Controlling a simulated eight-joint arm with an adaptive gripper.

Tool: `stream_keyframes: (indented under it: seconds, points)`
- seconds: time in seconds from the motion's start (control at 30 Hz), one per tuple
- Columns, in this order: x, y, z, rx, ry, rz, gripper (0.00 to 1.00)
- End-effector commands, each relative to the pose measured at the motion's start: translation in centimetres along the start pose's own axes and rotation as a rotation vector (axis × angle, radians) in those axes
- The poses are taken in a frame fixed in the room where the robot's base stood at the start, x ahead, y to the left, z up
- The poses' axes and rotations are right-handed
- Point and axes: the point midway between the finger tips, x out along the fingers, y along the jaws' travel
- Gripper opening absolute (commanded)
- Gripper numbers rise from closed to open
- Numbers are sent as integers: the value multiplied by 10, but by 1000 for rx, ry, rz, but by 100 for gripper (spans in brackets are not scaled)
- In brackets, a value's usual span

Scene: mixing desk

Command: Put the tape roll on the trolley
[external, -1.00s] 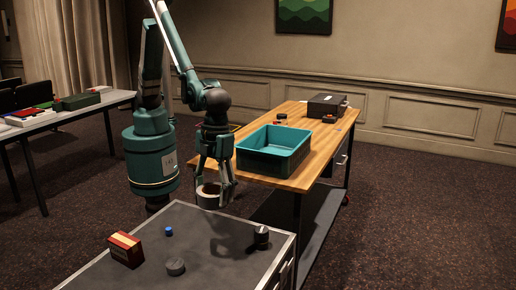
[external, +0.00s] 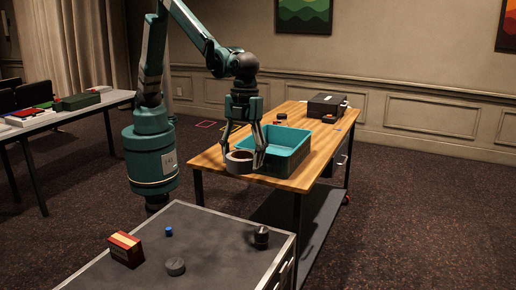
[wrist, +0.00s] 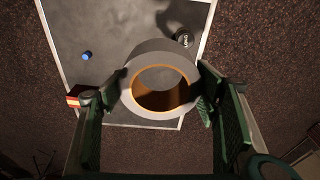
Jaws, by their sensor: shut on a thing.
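The tape roll (external: 238,167) is a grey ring with a brown inner core. My gripper (external: 244,163) is shut on it, a finger on each side. In the wrist view the tape roll (wrist: 158,52) sits between the fingers, its hole facing the camera. A wood-topped table (external: 210,160) with a lower shelf and a wheel looks like the trolley. In the external view the tape roll overlaps its near end and the teal bin; its exact height and position over the top cannot be told.
The teal bin (external: 285,165) stands on the wooden top, with a dark box (external: 327,104) behind it. The grey-topped unit (external: 210,235) in front carries a red box (external: 125,250), a blue piece (external: 169,231), a grey disc (external: 175,267) and a dark cylinder (external: 261,237).

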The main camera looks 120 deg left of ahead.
Motion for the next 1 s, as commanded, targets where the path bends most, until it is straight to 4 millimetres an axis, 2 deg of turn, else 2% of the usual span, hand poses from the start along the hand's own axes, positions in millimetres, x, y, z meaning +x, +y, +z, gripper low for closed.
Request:
stream_keyframes:
  seconds: [0.03, 0.1, 0.5, 1.0]
  points:
    - [-3, -11, 15, -30, 0, -4, 44]
    - [-6, -23, 33, -65, -1, -10, 44]
    - [-22, -83, 140, -274, -2, -40, 44]
    - [-45, -135, 288, -536, -3, -79, 44]
